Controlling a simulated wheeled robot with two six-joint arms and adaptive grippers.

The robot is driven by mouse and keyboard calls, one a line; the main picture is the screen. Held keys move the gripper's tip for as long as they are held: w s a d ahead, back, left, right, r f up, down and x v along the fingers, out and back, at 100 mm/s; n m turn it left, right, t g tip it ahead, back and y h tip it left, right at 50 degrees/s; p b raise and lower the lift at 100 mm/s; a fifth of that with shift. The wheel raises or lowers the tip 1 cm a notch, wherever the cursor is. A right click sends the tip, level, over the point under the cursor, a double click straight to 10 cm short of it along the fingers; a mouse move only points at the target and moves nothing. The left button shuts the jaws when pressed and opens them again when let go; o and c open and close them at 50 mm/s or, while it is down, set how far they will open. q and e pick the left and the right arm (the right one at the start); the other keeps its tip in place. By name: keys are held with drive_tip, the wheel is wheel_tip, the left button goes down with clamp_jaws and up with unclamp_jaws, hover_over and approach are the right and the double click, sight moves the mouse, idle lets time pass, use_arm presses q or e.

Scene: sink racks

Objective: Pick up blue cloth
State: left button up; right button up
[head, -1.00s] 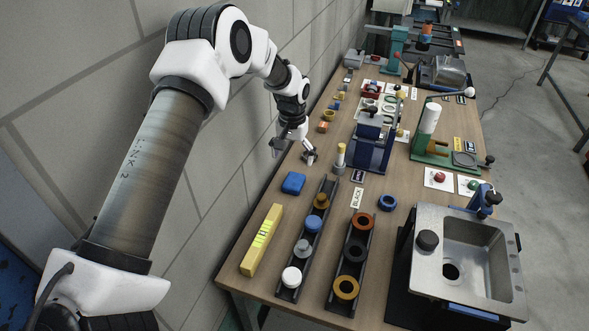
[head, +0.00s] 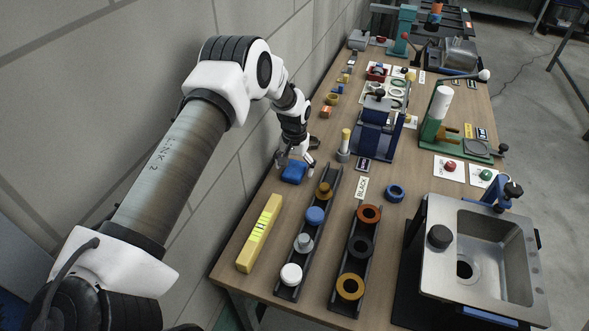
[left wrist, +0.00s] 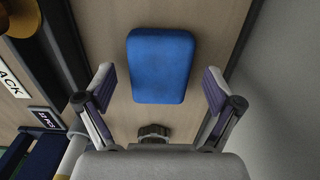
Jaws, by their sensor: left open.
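The blue cloth (head: 294,172) is a folded, padded-looking rectangle lying on the table near its left edge. It also shows in the left wrist view (left wrist: 161,66), just beyond the fingertips and centred between them. My left gripper (head: 296,162) is open at the cloth in the head view, with one finger toward each side. In the left wrist view the two fingers (left wrist: 158,88) are spread wide with nothing between their pads. I cannot tell whether the fingers touch the cloth. My right gripper is not in view.
A yellow bar (head: 259,233) lies nearer along the left edge. Two dark racks (head: 317,225) (head: 367,235) hold coloured rings and caps. A blue stand (head: 377,138) is to the right, a steel sink (head: 530,290) at the front right. A wall runs along the left.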

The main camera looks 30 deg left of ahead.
sight(294, 168)
use_arm(q)
drive_tip(key=c, duration=1.1)
drive_tip(key=shift+c, duration=0.2)
drive_tip(key=shift+r, duration=0.15)
wheel_tip(294, 168, up, 10)
drive_tip(key=b, duration=0.2)
drive_tip(key=shift+o, duration=0.2)
